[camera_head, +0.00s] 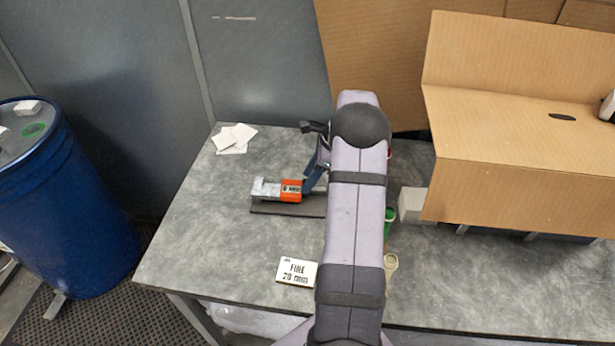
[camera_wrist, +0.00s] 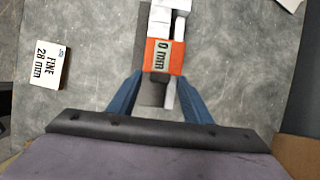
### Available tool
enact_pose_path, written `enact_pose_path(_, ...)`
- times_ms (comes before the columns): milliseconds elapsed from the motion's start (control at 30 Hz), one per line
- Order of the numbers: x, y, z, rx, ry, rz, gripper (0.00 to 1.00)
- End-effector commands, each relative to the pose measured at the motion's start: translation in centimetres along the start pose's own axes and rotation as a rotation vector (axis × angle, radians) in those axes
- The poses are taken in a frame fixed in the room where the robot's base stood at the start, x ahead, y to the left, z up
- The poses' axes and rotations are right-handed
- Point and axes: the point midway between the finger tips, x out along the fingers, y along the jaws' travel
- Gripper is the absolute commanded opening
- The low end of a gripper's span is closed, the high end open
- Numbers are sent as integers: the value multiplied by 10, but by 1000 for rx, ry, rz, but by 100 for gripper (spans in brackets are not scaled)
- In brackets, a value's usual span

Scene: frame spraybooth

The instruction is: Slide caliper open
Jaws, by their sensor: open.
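The caliper lies on a dark base (camera_head: 288,210) on the grey table, left of my arm in the head view. It has pale jaws (camera_head: 265,188) and an orange slider (camera_head: 291,190) with a label. In the wrist view the orange slider (camera_wrist: 163,57) reads "0 mm", and the white jaw blocks (camera_wrist: 166,18) are beyond it. My gripper (camera_wrist: 160,82) is open, its two blue fingers on either side of the caliper just behind the slider. I cannot tell whether a finger touches it. In the head view one blue finger (camera_head: 314,176) shows; my arm hides the rest.
A white card (camera_head: 296,271) reading "FINE 28 mm" lies near the front; it also shows in the wrist view (camera_wrist: 50,65). White papers (camera_head: 233,138) lie at the back left. A green container (camera_head: 388,221) and large cardboard box (camera_head: 520,140) are at right. A blue barrel (camera_head: 65,215) stands left.

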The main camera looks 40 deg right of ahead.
Motion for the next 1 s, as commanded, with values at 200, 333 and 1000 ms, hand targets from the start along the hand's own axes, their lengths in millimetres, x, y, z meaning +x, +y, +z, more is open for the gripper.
enact_pose_path(200, 13, 0, 0, 0, 0, 0, 45)
enact_pose_path(333, 15, 0, 0, 0, 0, 0, 45)
enact_pose_path(1000, 4, -1, -25, 3, 1, -1, 0)
